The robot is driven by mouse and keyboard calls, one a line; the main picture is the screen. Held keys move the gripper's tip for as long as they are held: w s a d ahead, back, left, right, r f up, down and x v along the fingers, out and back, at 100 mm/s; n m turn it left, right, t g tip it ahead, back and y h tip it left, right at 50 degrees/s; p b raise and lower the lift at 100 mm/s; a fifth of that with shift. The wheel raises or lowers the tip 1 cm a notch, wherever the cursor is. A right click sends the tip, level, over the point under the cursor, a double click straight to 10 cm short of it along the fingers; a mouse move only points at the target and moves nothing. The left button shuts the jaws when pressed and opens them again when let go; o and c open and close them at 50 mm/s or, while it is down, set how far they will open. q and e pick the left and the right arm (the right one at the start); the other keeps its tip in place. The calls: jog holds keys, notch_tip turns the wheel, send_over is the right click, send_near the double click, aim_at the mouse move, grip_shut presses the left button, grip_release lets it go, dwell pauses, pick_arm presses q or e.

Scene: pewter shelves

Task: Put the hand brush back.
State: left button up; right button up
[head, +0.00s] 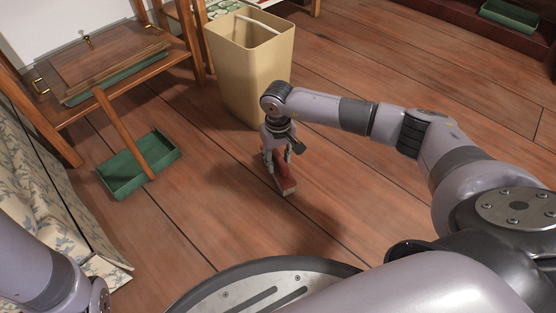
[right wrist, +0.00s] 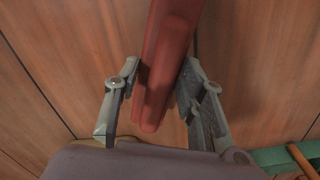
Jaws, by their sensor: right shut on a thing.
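The hand brush (head: 285,180) is reddish, with a paler strip along its lower side. It is in my right gripper (head: 279,155), low over the wooden floor. I cannot tell whether it touches the boards. In the right wrist view its smooth red handle (right wrist: 168,55) runs between the two fingers of my right gripper (right wrist: 158,92), which are closed on it. A green dustpan (head: 122,178) with a long wooden handle is on the floor at the left. My left arm shows at the lower left, but its gripper is out of view.
A tall tan bin (head: 250,75) stands just behind my right gripper. A wooden stand (head: 118,62) with brass fittings is at the upper left, beside a patterned cloth (head: 40,205). A green tray (head: 510,15) sits at the far right. Floor right of the brush is clear.

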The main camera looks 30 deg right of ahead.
jog(key=o, duration=1.1)
notch_tip(320, 180, up, 12)
jog(key=p, duration=0.9)
jog(key=shift+a+r, duration=0.1)
